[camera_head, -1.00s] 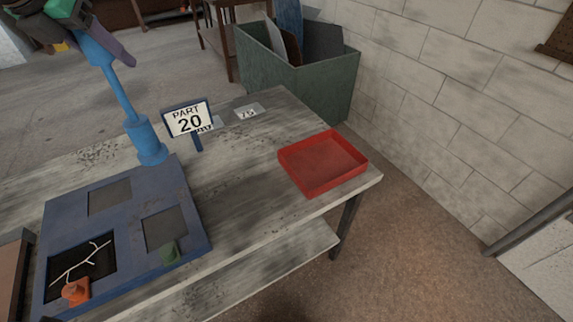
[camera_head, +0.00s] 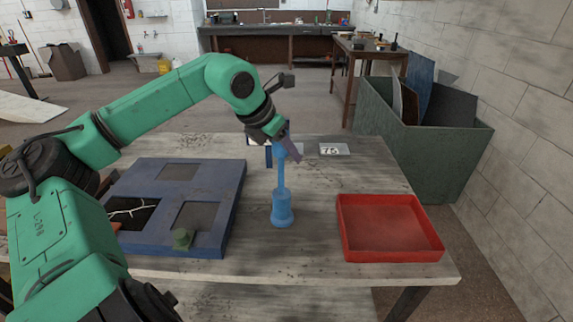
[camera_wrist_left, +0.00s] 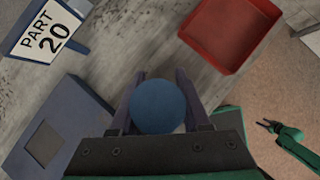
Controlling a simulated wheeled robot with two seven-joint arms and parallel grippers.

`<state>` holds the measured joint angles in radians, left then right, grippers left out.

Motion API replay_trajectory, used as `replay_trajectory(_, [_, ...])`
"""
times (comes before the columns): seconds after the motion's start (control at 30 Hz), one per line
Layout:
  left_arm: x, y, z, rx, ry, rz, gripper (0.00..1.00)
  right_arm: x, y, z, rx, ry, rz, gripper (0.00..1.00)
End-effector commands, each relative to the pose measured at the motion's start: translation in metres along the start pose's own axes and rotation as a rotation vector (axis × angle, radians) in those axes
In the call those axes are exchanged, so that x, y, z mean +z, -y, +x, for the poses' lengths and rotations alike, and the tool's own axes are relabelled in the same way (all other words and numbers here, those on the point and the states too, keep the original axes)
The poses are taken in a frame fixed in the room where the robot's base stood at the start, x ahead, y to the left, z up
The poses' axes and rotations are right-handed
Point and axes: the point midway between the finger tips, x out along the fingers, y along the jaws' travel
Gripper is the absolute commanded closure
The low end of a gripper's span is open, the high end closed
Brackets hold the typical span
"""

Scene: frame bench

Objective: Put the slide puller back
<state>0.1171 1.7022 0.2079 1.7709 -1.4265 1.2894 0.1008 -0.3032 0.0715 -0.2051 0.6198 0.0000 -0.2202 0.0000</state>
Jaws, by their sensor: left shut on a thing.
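The slide puller looks to be the blue tool (camera_head: 282,190), a thin rod with a thick cylinder at its lower end. It hangs upright over the bench between the blue panel and the red tray. Whether its bottom touches the bench I cannot tell. My left gripper (camera_head: 287,145) is shut on its top end; the wrist view shows the round blue top (camera_wrist_left: 158,107) between the two fingers. My right gripper (camera_wrist_left: 269,126) seems to show small at the right of the wrist view, its jaws too small to read.
The blue panel (camera_head: 230,195) with square recesses lies left, bearing a green block (camera_head: 182,239). The red tray (camera_head: 392,256) is empty at the right. The PART 20 sign (camera_wrist_left: 47,40) stands behind my left gripper.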

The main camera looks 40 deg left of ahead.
Motion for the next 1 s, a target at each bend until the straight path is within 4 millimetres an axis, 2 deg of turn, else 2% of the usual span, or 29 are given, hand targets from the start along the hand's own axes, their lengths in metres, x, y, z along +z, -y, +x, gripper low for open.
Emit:
replay_trajectory(0.1, [-0.012,0.001,0.02,-0.006,0.003,0.0,1.0,0.001,-0.005,0.009,0.007,0.001,0.001,0.5])
replay_trajectory(0.2, [-0.017,0.001,0.027,-0.003,0.004,0.0,1.0,0.002,-0.008,0.01,0.011,0.001,0.003,0.5])
replay_trajectory(0.53, [-0.019,0.0,0.03,0.0,0.003,0.001,1.0,0.001,-0.009,0.013,0.012,-0.001,0.003,0.5])
replay_trajectory(0.57, [-0.02,0.0,0.031,0.0,-0.002,0.0,0.5,0.001,-0.009,0.013,0.012,-0.001,0.003,0.5])
replay_trajectory(0.6, [-0.019,0.0,0.03,0.0,-0.002,0.0,0.34,0.001,-0.009,0.012,0.012,-0.001,0.003,0.5])
replay_trajectory(0.63, [-0.019,0.0,0.03,0.0,-0.002,0.0,0.23,0.0,-0.009,0.012,0.012,-0.001,0.003,0.5])
replay_trajectory(1.0, [-0.017,0.0,0.026,-0.001,-0.002,0.0,0.23,-0.001,-0.008,0.007,0.011,-0.002,0.001,0.5])
